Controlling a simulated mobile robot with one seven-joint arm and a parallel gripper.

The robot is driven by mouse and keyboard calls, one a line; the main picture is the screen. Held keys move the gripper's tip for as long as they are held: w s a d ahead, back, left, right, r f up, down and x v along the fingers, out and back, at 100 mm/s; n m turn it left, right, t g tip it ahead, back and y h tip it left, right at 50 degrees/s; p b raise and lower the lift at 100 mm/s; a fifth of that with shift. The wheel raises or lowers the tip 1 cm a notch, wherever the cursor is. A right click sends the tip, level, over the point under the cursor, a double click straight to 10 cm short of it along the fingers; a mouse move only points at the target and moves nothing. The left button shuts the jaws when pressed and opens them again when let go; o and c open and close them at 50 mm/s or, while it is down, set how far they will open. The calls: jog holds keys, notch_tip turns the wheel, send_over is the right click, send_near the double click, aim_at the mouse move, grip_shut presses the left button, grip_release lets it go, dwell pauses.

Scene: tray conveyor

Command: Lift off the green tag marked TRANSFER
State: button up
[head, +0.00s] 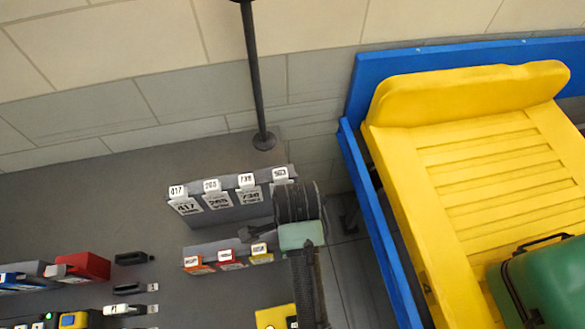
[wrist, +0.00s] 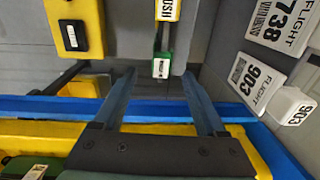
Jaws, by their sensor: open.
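The green tag (wrist: 161,66) hangs at the end of the grey tag holder (wrist: 207,35) in the wrist view. It has a white label whose print is too small to read. My gripper (wrist: 159,74) is open. Its two fingers stand on either side of the tag in the picture, and I cannot tell how far the tag is from them in depth. Nothing is held. In the head view my gripper (head: 258,234) is by the right end of the holder, and my arm hides the green tag there.
A yellow tag (wrist: 166,9) hangs beside the green one; red (head: 228,259) and orange (head: 196,264) tags follow. A grey rack of flight cards (head: 232,202) stands behind. A yellow tray (head: 400,160) on a blue-framed conveyor (head: 365,215) holds a green suitcase (head: 548,285) at right.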

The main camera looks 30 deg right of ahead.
jog(key=shift+w+f+p, duration=0.2)
jog(key=shift+f+p, duration=0.15)
jog(key=shift+f, duration=1.3)
jog(key=shift+w+f+p, duration=0.2)
jog(key=shift+f+p, duration=0.1)
jog(key=shift+f, duration=1.35)
grip_shut()
